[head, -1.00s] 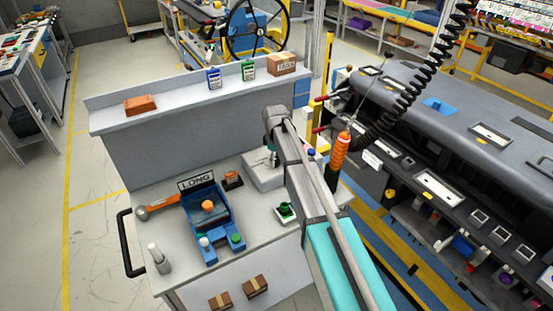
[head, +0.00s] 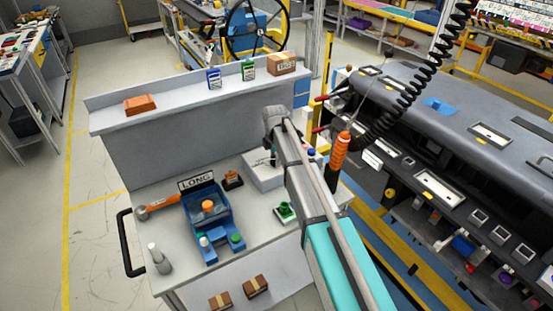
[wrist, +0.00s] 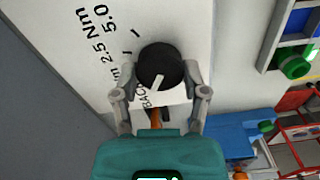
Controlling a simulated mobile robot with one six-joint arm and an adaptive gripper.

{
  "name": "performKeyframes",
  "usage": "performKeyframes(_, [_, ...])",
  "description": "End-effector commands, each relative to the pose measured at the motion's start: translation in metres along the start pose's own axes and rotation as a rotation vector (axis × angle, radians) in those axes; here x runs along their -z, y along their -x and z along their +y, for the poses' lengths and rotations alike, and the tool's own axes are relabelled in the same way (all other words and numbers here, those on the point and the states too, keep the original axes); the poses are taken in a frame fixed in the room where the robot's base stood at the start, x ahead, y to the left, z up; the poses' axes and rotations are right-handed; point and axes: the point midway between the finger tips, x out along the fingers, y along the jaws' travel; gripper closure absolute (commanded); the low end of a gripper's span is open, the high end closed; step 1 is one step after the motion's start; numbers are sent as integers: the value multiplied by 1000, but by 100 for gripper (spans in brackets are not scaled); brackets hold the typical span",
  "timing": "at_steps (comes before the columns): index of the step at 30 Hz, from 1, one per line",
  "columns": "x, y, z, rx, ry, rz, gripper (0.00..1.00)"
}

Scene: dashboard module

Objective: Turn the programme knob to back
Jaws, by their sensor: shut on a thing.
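The programme knob (wrist: 160,66) is a round black dial with a white pointer line, on a pale panel (wrist: 75,50) in the wrist view. Its pointer aims down and slightly left in the picture, towards the partly hidden BACK lettering (wrist: 148,99). The labels 2.5 Nm and 5.0 show up and left of the knob. My gripper (wrist: 160,92) is shut on the knob, one grey finger on each side. In the head view the pale box (head: 262,178) stands behind my arm, which hides the knob and most of my gripper.
A blue fixture (head: 212,225) with a LONG sign stands left of the box. A green part (head: 285,211) and an orange wrench (head: 157,206) lie on the bench. An orange-handled tool (head: 339,152) hangs on a coiled cable close right of my arm.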

Motion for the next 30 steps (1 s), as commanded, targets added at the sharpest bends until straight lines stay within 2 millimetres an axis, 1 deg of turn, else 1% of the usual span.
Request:
performKeyframes(1, [-4, 0, 3, -6, 10, -7, 90])
performKeyframes(15, [-4, 1, 4, -6, 28, -7, 90])
performKeyframes(16, [-4, 1, 4, -6, 28, -7, 41])
performKeyframes(20, [-3, 1, 4, -6, 29, -6, 17])
performKeyframes(21, [-2, 0, 4, -5, 29, -5, 9])
performKeyframes(22, [-2, 0, 3, -5, 29, -5, 8])
performKeyframes(30, [-1, 0, 2, -3, 30, -2, 8])
